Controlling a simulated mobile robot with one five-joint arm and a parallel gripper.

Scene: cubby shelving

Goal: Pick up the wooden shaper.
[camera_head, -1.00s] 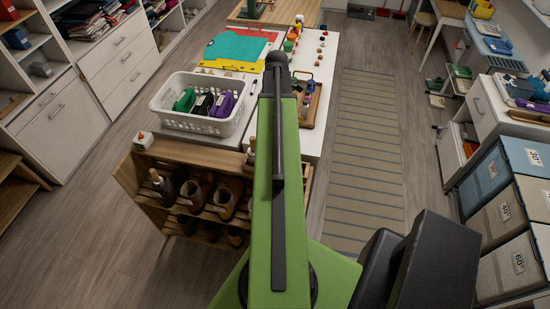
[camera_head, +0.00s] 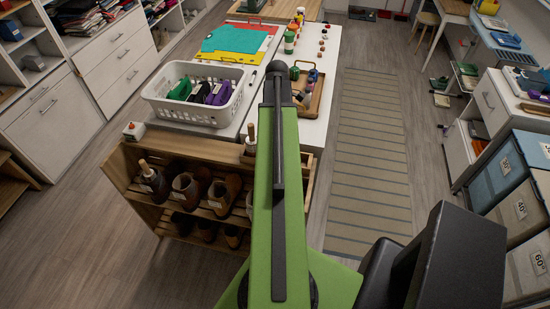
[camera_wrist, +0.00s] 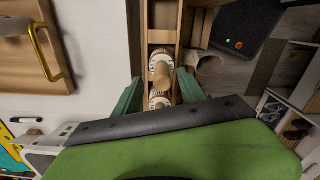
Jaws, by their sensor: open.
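A pale wooden shaper (camera_head: 250,138) stands upright at the table's near end, behind the shoe rack in the head view. In the wrist view two rounded wooden knobs with white lettered collars show in a narrow wooden compartment, one at the centre (camera_wrist: 162,72) and one just below it (camera_wrist: 158,98). I cannot tell which one matches the head view. My gripper (camera_wrist: 160,85) is open, its green fingers on either side of these knobs with visible gaps. Its tips are not clear in the head view. The lower knob is partly hidden by my wrist.
A wooden rack (camera_head: 128,188) holds several brown shoes. A white basket (camera_head: 160,108) and a wooden tray (camera_head: 318,92) stand on the white table. Striped matting (camera_head: 370,160) covers clear floor right of the table.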

